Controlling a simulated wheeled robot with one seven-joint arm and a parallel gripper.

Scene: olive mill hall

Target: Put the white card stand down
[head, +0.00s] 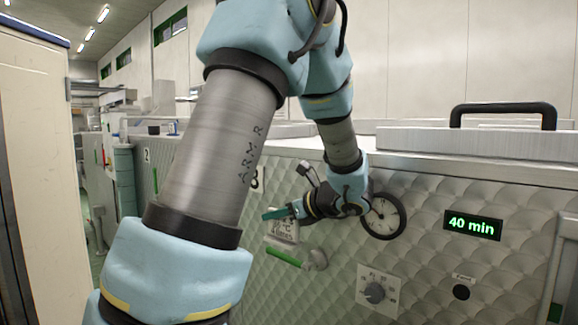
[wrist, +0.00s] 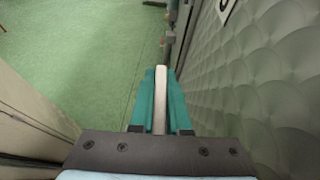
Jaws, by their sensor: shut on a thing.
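My gripper (head: 276,213), with teal fingers, is in front of the quilted steel machine front. It is shut on the white card stand (head: 284,232), whose printed face shows just below and behind the fingers in the head view. The lettering is small and partly covered. In the wrist view the white card stand (wrist: 161,88) shows as a narrow pale edge between the two teal fingers (wrist: 160,105). Green floor lies far below it there. I cannot tell whether the stand touches anything.
The machine's steel front (wrist: 265,85) runs close along the right in the wrist view. A green-handled tap (head: 285,257) is just below the stand. A round gauge (head: 382,216), a green display (head: 472,225) and a knob (head: 376,292) are to the right. A lid (head: 480,140) lies on top.

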